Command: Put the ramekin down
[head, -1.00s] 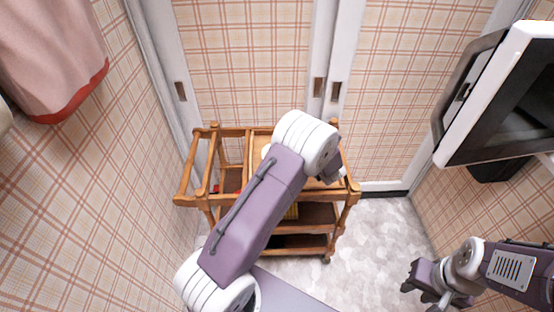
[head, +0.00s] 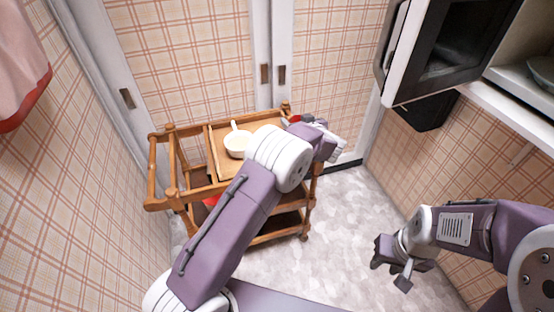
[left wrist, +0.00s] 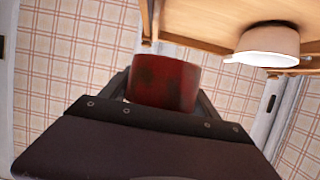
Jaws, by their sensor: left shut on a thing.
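The red ramekin (left wrist: 165,82) is held between the fingers of my left gripper (left wrist: 165,92) in the left wrist view. In the head view a small part of the red ramekin (head: 294,119) shows by my left gripper (head: 303,121), at the back right corner of the wooden cart (head: 187,187). My left gripper is shut on the ramekin, beside the wooden tray on the cart's top. I cannot tell whether the ramekin touches anything below it. My right gripper (head: 391,268) hangs empty over the floor at right, its fingers apart.
A white pan with a handle (head: 237,144) sits on the wooden tray (head: 217,160); it also shows in the left wrist view (left wrist: 268,42). My left arm hides part of the cart. A microwave (head: 440,50) is at upper right. Floor right of the cart is clear.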

